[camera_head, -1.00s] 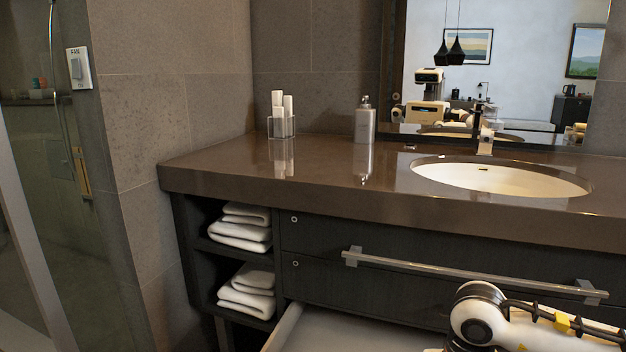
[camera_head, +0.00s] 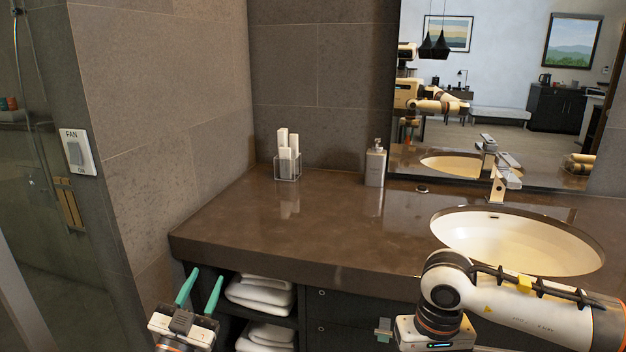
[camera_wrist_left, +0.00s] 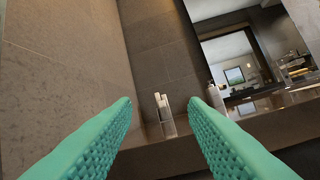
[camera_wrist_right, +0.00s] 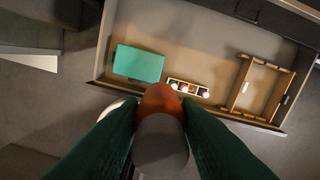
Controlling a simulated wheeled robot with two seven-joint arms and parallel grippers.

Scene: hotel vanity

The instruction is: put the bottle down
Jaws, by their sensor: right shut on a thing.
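The bottle (camera_wrist_right: 160,143) is between the dark green fingers of my right gripper (camera_wrist_right: 160,105) in the right wrist view. It shows a grey rounded near end and an orange-brown part beyond. My right gripper is shut on it, above the floor by an open drawer (camera_wrist_right: 200,105). My left gripper (camera_head: 205,275) is open and empty, in front of the counter's left end. Its teal fingers also show wide apart in the left wrist view (camera_wrist_left: 160,112).
The brown counter (camera_head: 300,235) is clear in its left middle. A clear holder with white tubes (camera_head: 287,165), a soap dispenser (camera_head: 375,167), a faucet (camera_head: 497,175) and a basin (camera_head: 515,240) stand along it. The drawer holds a teal box (camera_wrist_right: 138,63), a small tray (camera_wrist_right: 187,88) and a wooden rack (camera_wrist_right: 262,88).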

